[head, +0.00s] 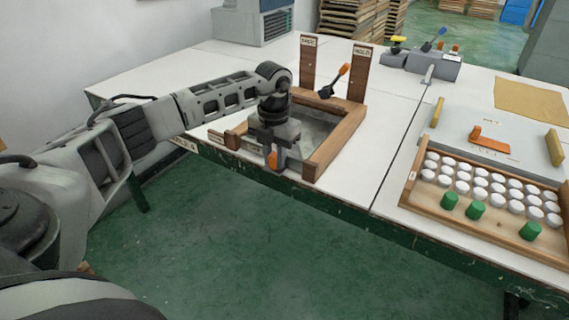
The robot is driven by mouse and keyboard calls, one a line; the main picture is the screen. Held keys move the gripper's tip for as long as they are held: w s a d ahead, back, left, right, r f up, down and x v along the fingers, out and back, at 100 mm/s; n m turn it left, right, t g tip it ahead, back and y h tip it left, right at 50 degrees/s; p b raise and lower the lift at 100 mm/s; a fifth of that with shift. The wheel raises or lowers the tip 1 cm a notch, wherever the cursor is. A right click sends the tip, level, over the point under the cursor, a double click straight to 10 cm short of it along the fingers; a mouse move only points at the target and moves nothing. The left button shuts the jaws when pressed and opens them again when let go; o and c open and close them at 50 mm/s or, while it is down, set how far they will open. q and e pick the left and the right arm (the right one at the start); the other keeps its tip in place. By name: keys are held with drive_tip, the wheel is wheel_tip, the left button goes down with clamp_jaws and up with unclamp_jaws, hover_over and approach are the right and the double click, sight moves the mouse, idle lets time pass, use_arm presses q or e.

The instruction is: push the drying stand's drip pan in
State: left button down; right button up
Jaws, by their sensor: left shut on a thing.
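The drying stand (342,137) is a wooden frame on the white table with two labelled upright boards at its back. The grey drip pan (318,127) shows inside the frame; my left arm and gripper hide part of it. My left gripper (274,150) points down at the stand's front edge. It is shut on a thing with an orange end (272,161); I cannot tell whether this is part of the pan. My right gripper is not in view.
A black tool with an orange end (343,70) is at the stand's back. To the right are a wooden tray (410,188) of white and green pieces and a grey board (458,125) with an orange handle. A grey device (432,67) stands behind. The table's front edge is close to the stand.

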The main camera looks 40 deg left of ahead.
use_arm(q)
drive_tip(key=shift+w+r, duration=0.15)
drive_tip(key=shift+w, duration=0.1)
drive_tip(key=c, duration=1.2)
unclamp_jaws()
drive_tip(key=shift+w, duration=0.1)
drive_tip(key=shift+c, duration=0.2)
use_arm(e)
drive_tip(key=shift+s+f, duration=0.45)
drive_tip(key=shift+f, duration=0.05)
use_arm(q)
wheel_tip(320, 180, up, 16)
drive_tip(key=shift+p, duration=0.4)
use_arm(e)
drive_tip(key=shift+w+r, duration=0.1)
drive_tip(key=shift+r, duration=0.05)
